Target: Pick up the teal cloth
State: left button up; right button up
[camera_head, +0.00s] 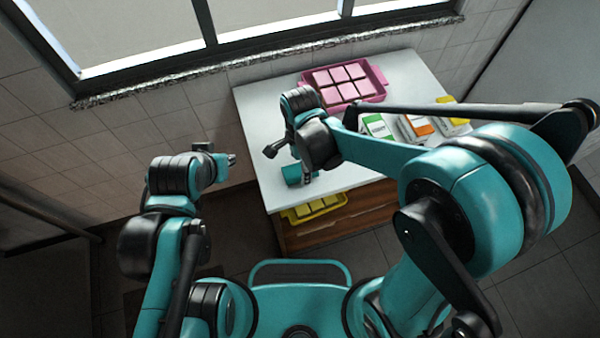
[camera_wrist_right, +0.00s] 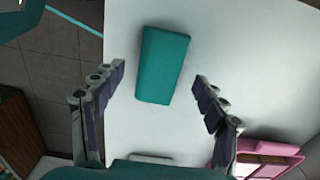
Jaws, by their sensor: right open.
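The teal cloth (camera_wrist_right: 162,66) lies folded on the white table top, a narrow block in the right wrist view. In the head view part of the teal cloth (camera_head: 292,175) shows near the table's front left edge, partly hidden by my right gripper. My right gripper (camera_wrist_right: 160,82) is open and empty above the table, and the cloth shows between its fingers, which look clear of it. My right gripper also shows in the head view (camera_head: 285,165). My left gripper (camera_head: 232,160) is off to the left of the table, apart from the cloth; its jaws are too small to judge.
The white table (camera_head: 262,112) stands below the window. A pink tray (camera_head: 384,82) with pink blocks is at its back. Green, orange and yellow packages (camera_head: 378,126) stand at the right, behind my right arm. A yellow tray (camera_head: 316,208) sits below the table top at the front.

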jog(key=shift+f, duration=0.85)
jog(key=shift+r, duration=0.1)
jog(key=shift+c, duration=0.6)
jog(key=c, duration=1.2)
